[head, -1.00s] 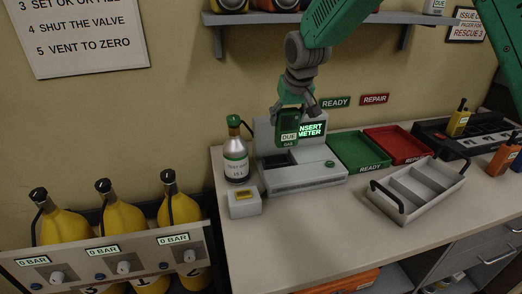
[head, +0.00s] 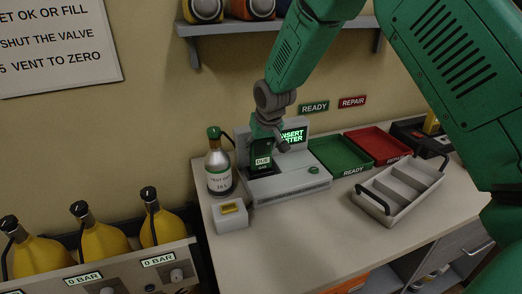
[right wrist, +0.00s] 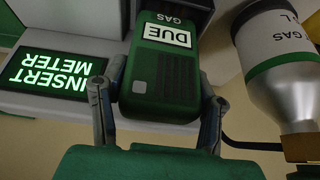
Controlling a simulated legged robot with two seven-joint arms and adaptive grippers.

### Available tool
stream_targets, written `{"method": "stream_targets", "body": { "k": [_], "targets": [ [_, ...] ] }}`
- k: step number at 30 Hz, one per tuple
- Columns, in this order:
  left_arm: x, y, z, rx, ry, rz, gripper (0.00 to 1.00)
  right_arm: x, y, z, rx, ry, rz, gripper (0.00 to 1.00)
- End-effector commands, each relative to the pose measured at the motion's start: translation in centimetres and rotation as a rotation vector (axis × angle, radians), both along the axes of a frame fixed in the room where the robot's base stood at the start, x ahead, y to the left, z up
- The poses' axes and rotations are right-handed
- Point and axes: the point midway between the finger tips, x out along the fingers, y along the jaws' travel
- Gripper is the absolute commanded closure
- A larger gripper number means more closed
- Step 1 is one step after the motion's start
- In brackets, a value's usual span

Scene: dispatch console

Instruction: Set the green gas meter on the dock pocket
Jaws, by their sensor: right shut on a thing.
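The green gas meter (head: 262,158) has a white "DUE" label and stands upright at the left part of the grey dock (head: 300,182). My right gripper (head: 265,134) is shut on its upper part from above. In the right wrist view the two fingers (right wrist: 158,108) press on both sides of the meter (right wrist: 165,80). The meter's lower end is at the dark pocket; I cannot tell whether it rests fully in it. The dock screen (head: 293,136) reads "INSERT METER". My left gripper is not in view.
A test gas bottle (head: 218,172) stands close left of the dock, with a small grey box (head: 231,217) in front. A green tray (head: 338,152), a red tray (head: 376,143) and a grey divided tray (head: 396,192) lie to the right. The front counter is clear.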

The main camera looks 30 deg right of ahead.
Motion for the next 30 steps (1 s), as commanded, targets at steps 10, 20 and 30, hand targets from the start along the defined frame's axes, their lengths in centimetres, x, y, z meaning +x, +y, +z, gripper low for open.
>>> {"method": "stream_targets", "body": {
  "k": [10, 20, 30],
  "targets": [
    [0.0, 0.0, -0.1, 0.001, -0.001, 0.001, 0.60, -0.9, 0.1, -1.3, 0.006, 0.034, -0.002, 0.27],
    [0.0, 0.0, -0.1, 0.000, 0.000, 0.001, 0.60, -1.4, 0.3, 0.6, 0.004, 0.024, -0.001, 0.27],
    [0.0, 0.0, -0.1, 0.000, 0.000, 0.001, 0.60, -4.2, 0.9, 7.2, 0.002, 0.020, -0.001, 0.27]
  ]
}}
